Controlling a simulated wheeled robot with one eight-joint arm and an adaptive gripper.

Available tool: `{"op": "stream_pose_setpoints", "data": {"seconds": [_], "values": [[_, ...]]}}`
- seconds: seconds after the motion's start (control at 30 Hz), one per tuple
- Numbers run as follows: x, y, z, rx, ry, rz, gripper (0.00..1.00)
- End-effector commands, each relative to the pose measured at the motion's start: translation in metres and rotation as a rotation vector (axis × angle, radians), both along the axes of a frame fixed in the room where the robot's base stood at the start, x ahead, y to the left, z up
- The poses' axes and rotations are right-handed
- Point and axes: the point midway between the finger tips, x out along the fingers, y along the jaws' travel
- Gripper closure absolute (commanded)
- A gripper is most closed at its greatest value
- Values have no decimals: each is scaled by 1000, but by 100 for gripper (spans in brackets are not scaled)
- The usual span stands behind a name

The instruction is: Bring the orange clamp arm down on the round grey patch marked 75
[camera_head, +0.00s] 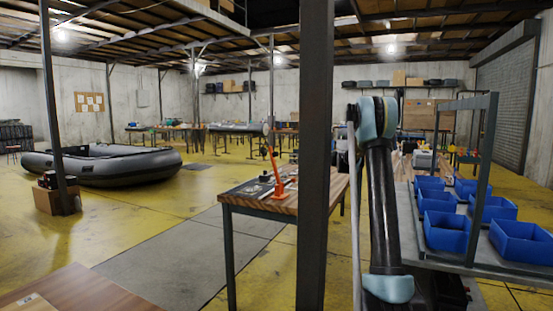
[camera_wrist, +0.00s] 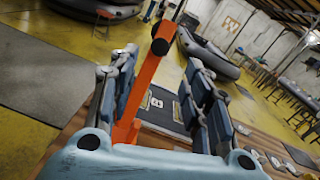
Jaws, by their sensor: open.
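The orange clamp arm (camera_head: 273,163) stands raised, slightly tilted, on a wooden workbench (camera_head: 300,206) in the head view. In the wrist view the clamp arm (camera_wrist: 142,85) rises between the two fingers of my gripper (camera_wrist: 162,66), with a black knob at its top. My gripper is open, with one finger on each side of the arm; I cannot tell whether either touches it. Dark flat pieces (camera_wrist: 160,108) with a pale label lie on the bench behind the clamp. I cannot make out the round grey patch marked 75 in either view.
A dark post (camera_head: 314,150) stands in front of the bench in the head view. Blue bins (camera_head: 446,233) sit on a rack at right. A grey inflatable boat (camera_head: 110,166) lies on the yellow floor at left. Open floor lies left of the bench.

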Motion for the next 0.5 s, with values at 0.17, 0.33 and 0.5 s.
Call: {"op": "stream_pose_setpoints", "data": {"seconds": [0.17,0.33,0.5], "values": [[8,32,0,-1,0,3,56],[17,61,0,-1,-1,3,56],[25,86,0,-1,-1,2,56]]}}
